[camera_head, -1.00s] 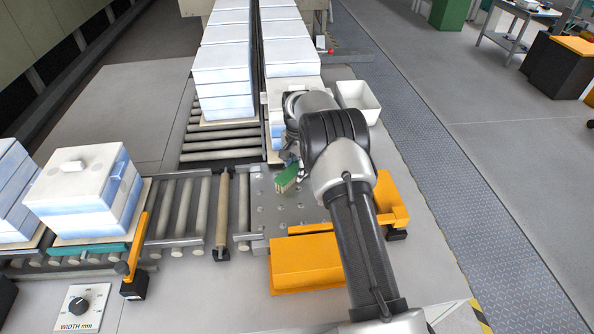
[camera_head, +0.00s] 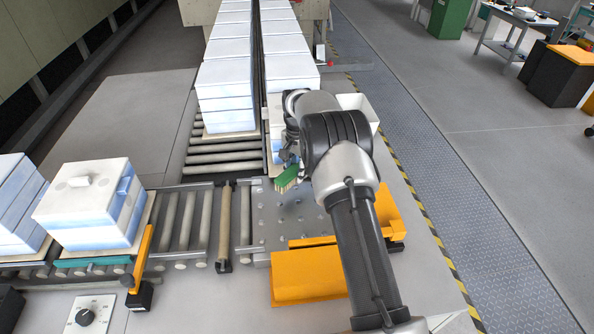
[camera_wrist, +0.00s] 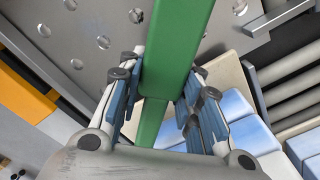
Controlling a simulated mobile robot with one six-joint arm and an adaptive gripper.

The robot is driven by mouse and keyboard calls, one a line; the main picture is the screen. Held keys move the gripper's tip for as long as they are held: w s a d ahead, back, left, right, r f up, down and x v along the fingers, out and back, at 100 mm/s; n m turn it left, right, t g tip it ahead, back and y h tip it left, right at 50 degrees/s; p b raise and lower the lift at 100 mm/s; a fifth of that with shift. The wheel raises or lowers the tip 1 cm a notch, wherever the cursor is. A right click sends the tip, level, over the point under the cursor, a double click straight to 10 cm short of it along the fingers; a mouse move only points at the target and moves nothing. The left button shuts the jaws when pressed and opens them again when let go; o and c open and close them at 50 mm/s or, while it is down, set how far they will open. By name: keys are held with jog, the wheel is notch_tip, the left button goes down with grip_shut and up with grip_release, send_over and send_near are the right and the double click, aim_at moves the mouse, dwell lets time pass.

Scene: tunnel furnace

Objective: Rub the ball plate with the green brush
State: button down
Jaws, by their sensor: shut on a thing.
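The green brush (camera_head: 288,178) has pale bristles on its lower side and is tilted over the far edge of the ball plate (camera_head: 285,221). I cannot tell whether the bristles touch it. The ball plate is a grey metal plate dotted with balls, and my arm hides its right part. My gripper (camera_wrist: 165,100) is shut on the brush's green body, with blue pads on both sides. In the wrist view the brush (camera_wrist: 175,45) runs up out of frame and the plate (camera_wrist: 110,28) lies behind it. In the head view my arm mostly hides my gripper.
Roller conveyors (camera_head: 182,214) join the plate at the left and far side. Orange parts (camera_head: 307,277) edge the plate's near side. A white bin (camera_head: 360,104) sits behind my arm.

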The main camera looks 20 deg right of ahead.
aim_at(297, 166)
jog(key=shift+r+p, duration=1.1)
jog(key=shift+r, duration=0.45)
jog(key=shift+f, duration=0.1)
